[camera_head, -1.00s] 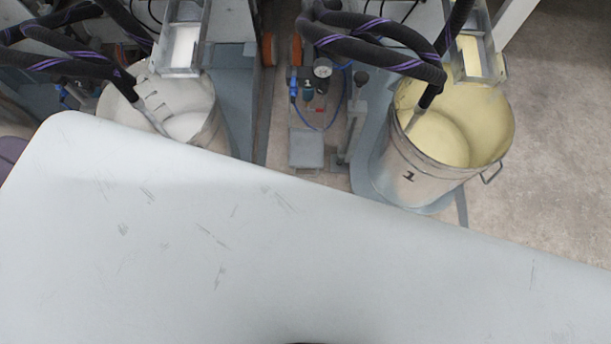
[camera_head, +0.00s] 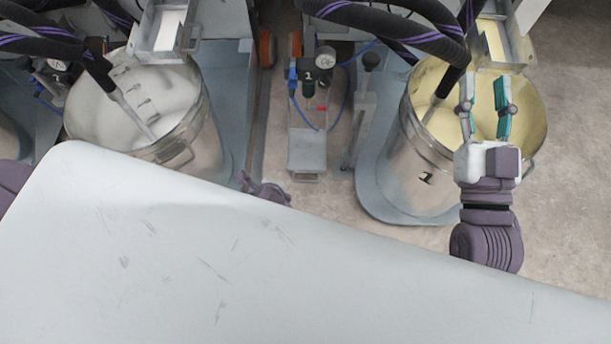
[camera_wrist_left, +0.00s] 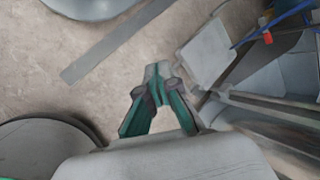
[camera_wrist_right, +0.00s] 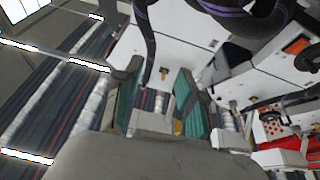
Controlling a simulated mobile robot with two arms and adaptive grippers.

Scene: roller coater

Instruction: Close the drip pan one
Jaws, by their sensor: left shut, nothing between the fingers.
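The drip pan beside the bucket marked 1 (camera_head: 425,178) is a metal tray (camera_head: 494,42) with a yellowish inside, at the top right of the head view. It juts out over the bucket's far rim. My right gripper (camera_head: 483,86) is open and empty, fingers pointing up the picture, just below the tray; contact cannot be made out. In the right wrist view its spread green fingers (camera_wrist_right: 158,75) face machinery and white panels. My left gripper (camera_wrist_left: 158,75) is shut and empty in the left wrist view, above the floor.
A white-filled bucket (camera_head: 190,150) with a similar tray (camera_head: 168,32) stands at the left. Dark hoses (camera_head: 400,22) hang into both buckets. A small gauge unit (camera_head: 308,110) stands between them. A pale surface (camera_head: 200,260) fills the foreground. The floor (camera_head: 575,180) at right is clear.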

